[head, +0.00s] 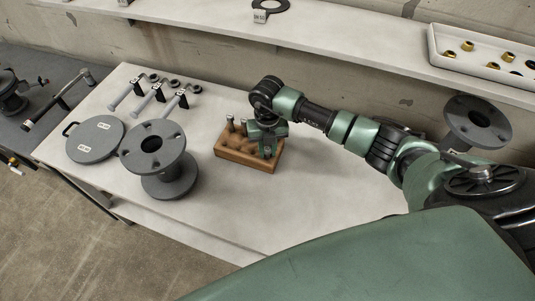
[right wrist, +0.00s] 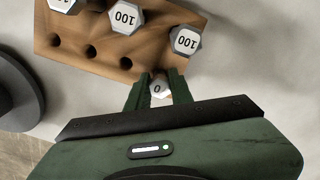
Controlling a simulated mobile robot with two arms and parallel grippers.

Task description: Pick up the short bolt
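A wooden block (head: 233,155) with holes stands on the white table and holds several hex-headed bolts; three heads marked 100 show in the right wrist view, one of them near the block's right corner (right wrist: 186,40). A lower bolt head (right wrist: 159,88) with a visible 0 sits at the block's near edge; the rest of its mark is unclear. My right gripper (right wrist: 159,86) points down at the block, with one finger on each side of this lower head. I cannot tell whether the fingers press on it. The gripper hides part of the block in the head view (head: 268,152). My left gripper is out of view.
A grey flanged pipe spool (head: 170,172) stands left of the block, beside a round grey plate (head: 95,138). Several bolts (head: 146,97) lie behind them. A shelf at the back carries a white tray (head: 433,60) of brass fittings.

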